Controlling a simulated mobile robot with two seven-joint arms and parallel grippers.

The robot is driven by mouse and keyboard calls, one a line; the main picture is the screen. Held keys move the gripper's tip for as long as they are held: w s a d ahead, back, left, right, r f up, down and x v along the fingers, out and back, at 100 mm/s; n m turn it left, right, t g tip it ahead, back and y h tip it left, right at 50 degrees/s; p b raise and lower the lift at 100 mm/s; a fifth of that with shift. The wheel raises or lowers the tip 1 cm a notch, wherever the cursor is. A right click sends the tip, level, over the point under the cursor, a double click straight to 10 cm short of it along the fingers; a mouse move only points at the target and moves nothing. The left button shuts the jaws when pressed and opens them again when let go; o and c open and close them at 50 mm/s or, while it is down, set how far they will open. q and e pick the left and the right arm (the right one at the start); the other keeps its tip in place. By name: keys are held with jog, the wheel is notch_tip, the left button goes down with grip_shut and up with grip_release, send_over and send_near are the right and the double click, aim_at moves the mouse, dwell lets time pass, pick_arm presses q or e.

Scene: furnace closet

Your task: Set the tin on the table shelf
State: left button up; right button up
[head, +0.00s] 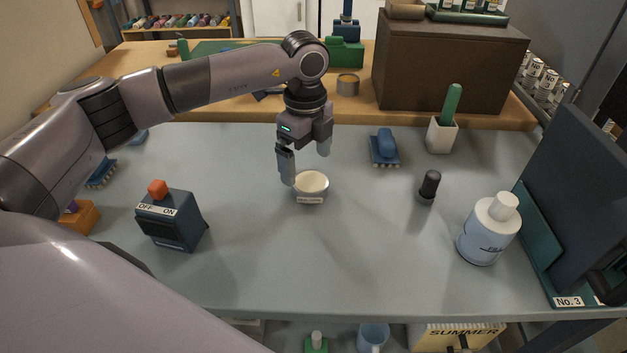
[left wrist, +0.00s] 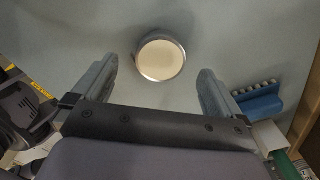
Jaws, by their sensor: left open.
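A small round tin (head: 311,187) with a pale top and a label on its front stands upright on the grey table (head: 330,265). My left gripper (head: 305,166) is open and points down just above and behind the tin, one finger at its left side in the picture. In the left wrist view the tin (left wrist: 161,57) lies between the lines of the two open fingers (left wrist: 158,80), with nothing gripped. The shelf below the table's front edge shows only in part, its surface mostly hidden. My right gripper is not in view.
An OFF/ON switch box (head: 170,218) stands left of the tin. A dark knobbed peg (head: 429,187), a white bottle (head: 487,232) and a blue brush (head: 385,147) are to the right.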

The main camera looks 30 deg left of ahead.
aim_at(311, 182)
pick_arm(q)
jog(key=f, duration=0.3)
jog(key=d+f, duration=0.1)
jog(key=f, duration=0.1)
jog(key=shift+f+p, duration=0.1)
jog(key=shift+p, duration=0.25)
jog(key=c, duration=1.5)
jog(key=shift+w+r, duration=0.1)
jog(key=shift+r, duration=0.1)
notch_tip(311, 182, up, 20)
jog(key=shift+f+b, duration=0.1)
jog(key=shift+b, duration=0.35)
